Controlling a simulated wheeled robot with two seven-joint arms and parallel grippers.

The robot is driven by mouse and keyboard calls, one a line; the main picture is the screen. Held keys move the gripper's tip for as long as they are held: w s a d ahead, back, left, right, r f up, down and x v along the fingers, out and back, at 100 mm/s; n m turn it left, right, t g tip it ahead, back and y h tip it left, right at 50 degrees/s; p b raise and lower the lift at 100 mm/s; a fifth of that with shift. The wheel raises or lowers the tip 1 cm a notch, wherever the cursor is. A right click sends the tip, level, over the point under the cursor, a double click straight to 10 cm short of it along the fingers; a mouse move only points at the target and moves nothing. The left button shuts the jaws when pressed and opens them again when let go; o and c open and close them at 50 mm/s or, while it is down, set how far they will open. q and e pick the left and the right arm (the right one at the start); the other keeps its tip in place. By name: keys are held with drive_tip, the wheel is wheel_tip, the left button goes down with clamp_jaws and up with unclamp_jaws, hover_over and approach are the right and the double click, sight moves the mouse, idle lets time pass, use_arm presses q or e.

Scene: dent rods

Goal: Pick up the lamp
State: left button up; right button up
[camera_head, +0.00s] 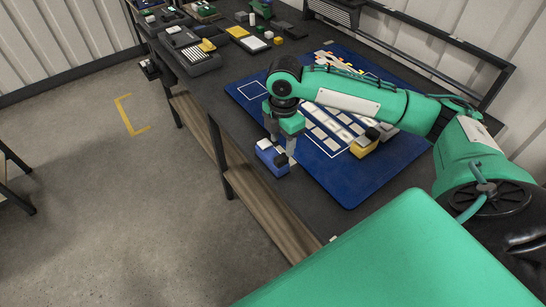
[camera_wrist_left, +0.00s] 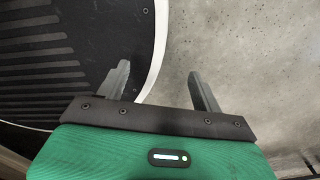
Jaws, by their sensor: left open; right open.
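I cannot make out anything that is clearly a lamp in either view. My right gripper (camera_head: 281,146) is open and points down at the near edge of the workbench. My left gripper (camera_wrist_left: 161,88) is open and empty in the left wrist view, above bare concrete floor and a dark ribbed surface. It does not show in the head view.
A blue mat (camera_head: 372,188) with white items in rows lies on the dark workbench (camera_head: 212,92). Trays, small blocks and a green object (camera_head: 262,9) crowd the far end. Open concrete floor (camera_head: 75,200) lies left.

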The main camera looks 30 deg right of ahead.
sight(281, 157)
drive_tip(key=shift+f, duration=0.5)
wheel_tip(281, 157, down, 2)
drive_tip(key=shift+f+p, duration=0.1)
drive_tip(key=shift+p, duration=0.3)
wheel_tip(281, 157, down, 2)
drive_tip(key=shift+w+f, duration=0.1)
drive_tip(key=shift+f, duration=0.45)
use_arm(q)
drive_tip(key=shift+w+d+r, duration=0.25)
drive_tip(key=shift+w+r, duration=0.1)
drive_tip(key=shift+w, duration=0.2)
drive_tip(key=shift+w+d+r, duration=0.25)
drive_tip(key=shift+w+r, duration=0.1)
drive_tip(key=shift+w, duration=0.15)
use_arm(e)
clamp_jaws()
